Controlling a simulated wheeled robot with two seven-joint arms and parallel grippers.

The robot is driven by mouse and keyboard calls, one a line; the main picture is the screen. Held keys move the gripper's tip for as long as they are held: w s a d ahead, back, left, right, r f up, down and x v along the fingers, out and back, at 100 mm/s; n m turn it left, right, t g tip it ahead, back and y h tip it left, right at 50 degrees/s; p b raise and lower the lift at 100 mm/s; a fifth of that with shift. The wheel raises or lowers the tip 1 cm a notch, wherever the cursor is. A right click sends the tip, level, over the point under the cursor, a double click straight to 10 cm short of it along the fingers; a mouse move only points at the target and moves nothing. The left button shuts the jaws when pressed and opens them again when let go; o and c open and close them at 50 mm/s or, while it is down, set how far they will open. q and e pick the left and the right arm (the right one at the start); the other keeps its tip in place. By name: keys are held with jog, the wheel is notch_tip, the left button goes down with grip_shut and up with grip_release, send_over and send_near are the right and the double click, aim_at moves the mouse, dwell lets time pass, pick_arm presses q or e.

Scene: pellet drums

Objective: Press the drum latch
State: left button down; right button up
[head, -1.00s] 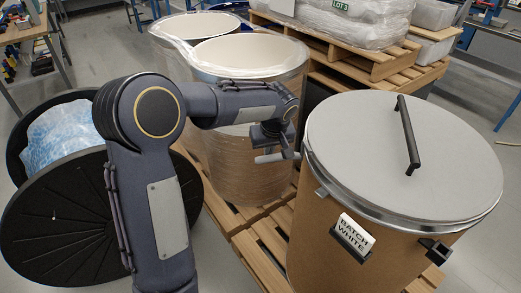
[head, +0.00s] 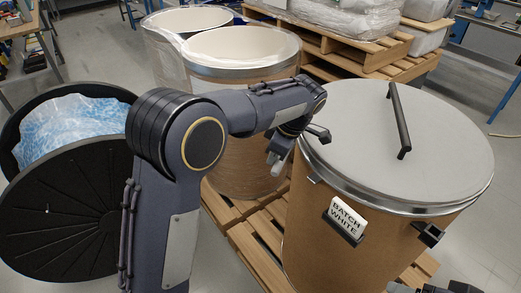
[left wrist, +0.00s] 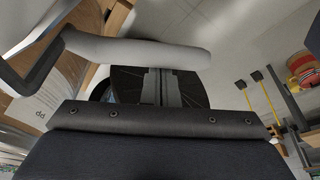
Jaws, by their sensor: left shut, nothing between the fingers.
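The closed drum (head: 375,230) stands at right, brown, with a grey lid (head: 385,135), a metal rim band and a "BATCH WHITE" label (head: 346,220). A black latch (head: 430,235) sits on its side below the rim, right of the label. A small metal piece (head: 313,178) shows on the band's left. My left gripper (head: 280,155) is shut and empty, beside the drum's left rim, well away from the black latch. Contact with the drum cannot be told. Its fingers show in the left wrist view (left wrist: 160,88). Dark parts at the head view's bottom right edge may be my right gripper.
Two open drums (head: 245,50) stand behind on a wooden pallet (head: 265,235). A black tub (head: 20,125) with a blue-white bag and a leaning black lid (head: 60,225) is at left. Another pallet (head: 345,50) with wrapped goods is at the back. Bare floor lies at right.

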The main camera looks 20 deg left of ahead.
aim_at(283, 165)
pick_arm(q)
jog(key=shift+s+d+n+g+p, duration=0.25)
jog(key=shift+d+n+g+p, duration=0.05)
jog(key=shift+d+n, duration=0.6)
jog(key=d+n, duration=0.1)
jog(key=n+p, duration=0.1)
jog(key=shift+s+d+r+n+g, duration=0.1)
jog(key=shift+s+d+n+g, duration=0.05)
jog(key=shift+d+n+g, duration=0.2)
jog(key=shift+d+p, duration=0.55)
jog(key=shift+d, duration=0.7)
